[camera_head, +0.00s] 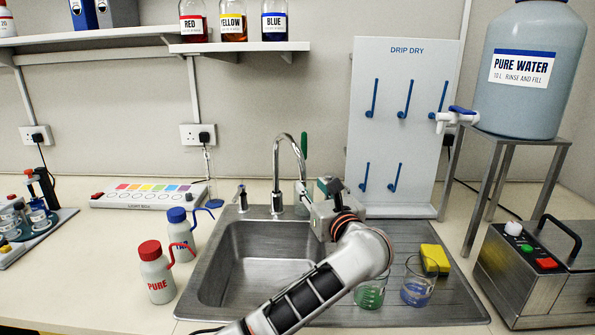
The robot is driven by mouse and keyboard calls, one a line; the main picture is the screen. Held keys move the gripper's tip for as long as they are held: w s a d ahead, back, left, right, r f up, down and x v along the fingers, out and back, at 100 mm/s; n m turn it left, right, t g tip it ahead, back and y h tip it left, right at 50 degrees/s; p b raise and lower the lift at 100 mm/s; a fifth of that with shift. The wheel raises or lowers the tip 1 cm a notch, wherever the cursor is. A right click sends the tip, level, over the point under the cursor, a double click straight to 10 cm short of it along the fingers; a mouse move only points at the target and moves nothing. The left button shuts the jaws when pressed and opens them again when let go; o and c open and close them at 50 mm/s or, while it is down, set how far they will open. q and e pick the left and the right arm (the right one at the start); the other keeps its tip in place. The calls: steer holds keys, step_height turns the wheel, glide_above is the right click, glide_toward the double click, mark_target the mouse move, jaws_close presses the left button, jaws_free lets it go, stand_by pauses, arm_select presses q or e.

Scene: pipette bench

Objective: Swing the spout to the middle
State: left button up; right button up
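The tap's curved metal spout (288,140) rises from its base (277,205) at the back rim of the sink. It arches to the right, and its outlet end is near my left gripper. The steel sink basin (262,262) lies in front, partly covered by my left arm. My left gripper (312,194) is just right of the spout's downturned end, above the right part of the basin. Its fingers are small and overlap the spout's end, so I cannot tell whether they touch it or how far apart they are. My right gripper is out of view.
Two glass beakers, one green (370,292) and one blue (417,293), and a yellow sponge (435,259) stand on the drainboard right of my arm. Red-capped (157,275) and blue-capped (180,236) bottles stand left of the sink. A drying board (405,135) stands behind.

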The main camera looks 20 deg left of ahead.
mark_target(304, 177)
arm_select(q)
steer(key=shift+w+a+r, duration=0.15)
steer(key=shift+w+a, duration=0.2)
steer(key=shift+w, duration=0.15)
steer(key=shift+x, duration=3.2)
steer(key=shift+s, duration=0.1)
jaws_close()
